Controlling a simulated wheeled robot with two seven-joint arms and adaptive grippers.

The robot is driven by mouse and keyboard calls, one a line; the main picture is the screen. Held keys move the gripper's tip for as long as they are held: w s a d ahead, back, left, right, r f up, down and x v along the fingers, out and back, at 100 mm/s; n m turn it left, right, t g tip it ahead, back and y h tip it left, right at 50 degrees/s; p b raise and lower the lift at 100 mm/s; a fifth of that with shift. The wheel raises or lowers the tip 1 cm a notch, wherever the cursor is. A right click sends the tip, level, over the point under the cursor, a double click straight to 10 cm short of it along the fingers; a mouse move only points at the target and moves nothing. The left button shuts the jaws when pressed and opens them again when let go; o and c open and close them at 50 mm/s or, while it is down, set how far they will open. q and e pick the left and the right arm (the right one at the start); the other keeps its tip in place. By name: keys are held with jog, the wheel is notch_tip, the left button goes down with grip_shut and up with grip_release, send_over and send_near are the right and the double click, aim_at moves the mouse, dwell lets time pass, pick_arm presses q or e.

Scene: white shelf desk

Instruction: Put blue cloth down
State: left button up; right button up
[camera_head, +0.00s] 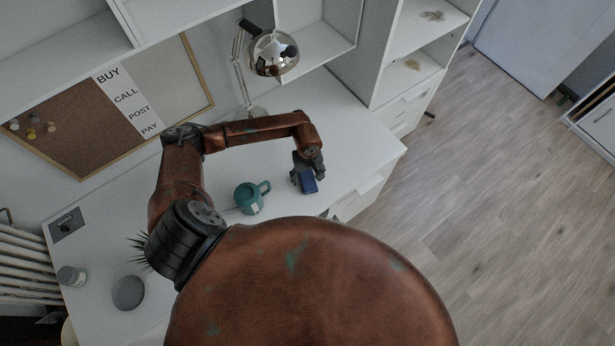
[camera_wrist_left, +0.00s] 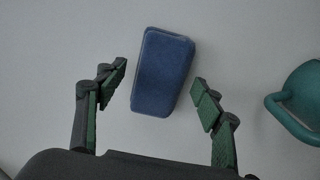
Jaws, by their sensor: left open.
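The blue cloth (camera_wrist_left: 162,72) looks like a folded, rounded block. In the left wrist view it lies on the white surface, between and a little beyond the spread fingers of my left gripper (camera_wrist_left: 160,98). Gaps show on both sides, so the fingers do not touch it. In the head view the blue cloth (camera_head: 308,181) is on the white desk (camera_head: 345,130) near its right front edge, directly under my left gripper (camera_head: 303,174). My left gripper is open. My right gripper is not in view.
A teal mug (camera_head: 248,199) stands just left of the cloth; it also shows at the right of the left wrist view (camera_wrist_left: 305,100). A chrome lamp (camera_head: 272,55) stands behind. A grey round object (camera_head: 128,292) and a jar (camera_head: 70,276) are at the left. Desk behind the gripper is clear.

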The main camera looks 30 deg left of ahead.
aim_at(308, 178)
pick_arm(q)
jog(key=shift+r, duration=0.1)
notch_tip(308, 178, up, 12)
dwell(0.6)
dwell(0.4)
